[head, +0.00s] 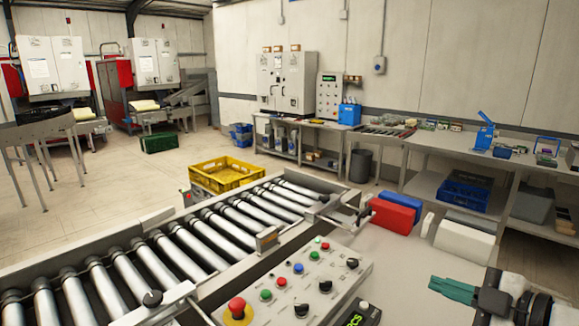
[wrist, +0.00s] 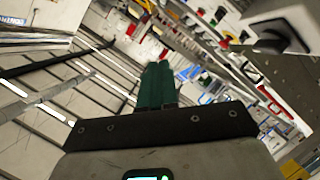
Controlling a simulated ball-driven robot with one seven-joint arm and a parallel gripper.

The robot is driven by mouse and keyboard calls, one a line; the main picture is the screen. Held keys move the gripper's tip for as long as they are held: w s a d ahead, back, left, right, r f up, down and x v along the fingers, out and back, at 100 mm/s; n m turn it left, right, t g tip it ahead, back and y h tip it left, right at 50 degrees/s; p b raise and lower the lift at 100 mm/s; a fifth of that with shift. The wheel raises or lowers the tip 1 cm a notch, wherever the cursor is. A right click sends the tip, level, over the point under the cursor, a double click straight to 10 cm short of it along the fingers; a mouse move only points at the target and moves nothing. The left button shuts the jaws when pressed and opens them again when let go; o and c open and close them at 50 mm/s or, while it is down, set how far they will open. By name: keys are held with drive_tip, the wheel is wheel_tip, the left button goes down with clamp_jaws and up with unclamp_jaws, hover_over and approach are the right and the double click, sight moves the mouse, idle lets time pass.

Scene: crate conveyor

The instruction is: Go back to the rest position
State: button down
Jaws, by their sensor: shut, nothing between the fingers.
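My gripper (head: 455,290) is at the lower right of the head view, pointing left over the grey table. Its green fingers lie together with nothing between them. In the wrist view my gripper (wrist: 157,85) shows in the middle, its green fingers closed and pointing up in the picture. The control panel (head: 262,296) with coloured buttons and black knobs stands to its left, apart from it. No thing touches the fingers in either view.
A roller conveyor (head: 205,229) runs along the left, with a yellow crate (head: 226,174) beyond it. Red and blue boxes (head: 394,212) and a white box (head: 464,240) stand on the table beyond my gripper. Open floor lies at the left.

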drive_tip(key=a+r+t+y, duration=0.3)
drive_tip(key=r+t, duration=0.3)
drive_tip(key=r, duration=0.6)
drive_tip(key=s+d+r+m+t+h, duration=0.35)
drive_tip(key=d+m+t+h, duration=0.3)
drive_tip(key=m+h, duration=0.45)
drive_tip(key=d+f+m+g+h, duration=0.65)
drive_tip(key=f+m+h, duration=0.3)
drive_tip(key=m, duration=0.25)
drive_tip(key=s+f+g+y, duration=0.1)
drive_tip(key=s+f+g, duration=0.15)
drive_tip(key=f, duration=0.55)
drive_tip(key=s+f+g+y, duration=0.15)
drive_tip(key=f+g, duration=0.25)
drive_tip(key=f, duration=0.4)
drive_tip(key=s+a+f+n+g+y, duration=0.1)
drive_tip(key=s+a+f+g+y, duration=0.2)
drive_tip(key=f, duration=0.4)
drive_tip(key=s+a+f+n+g, duration=0.1)
drive_tip(key=s+a+f+g, duration=0.1)
drive_tip(key=s+f, duration=0.45)
drive_tip(key=s+a+f+n+g+y, duration=0.2)
drive_tip(key=s+a+f+g, duration=0.1)
drive_tip(key=s, duration=0.3)
drive_tip(key=s+a+f+n+g+y, duration=0.2)
drive_tip(key=s+a+f+g, duration=0.1)
drive_tip(key=s+f, duration=0.2)
drive_tip(key=shift+s+f, duration=0.15)
drive_tip(key=shift+s, duration=1.05)
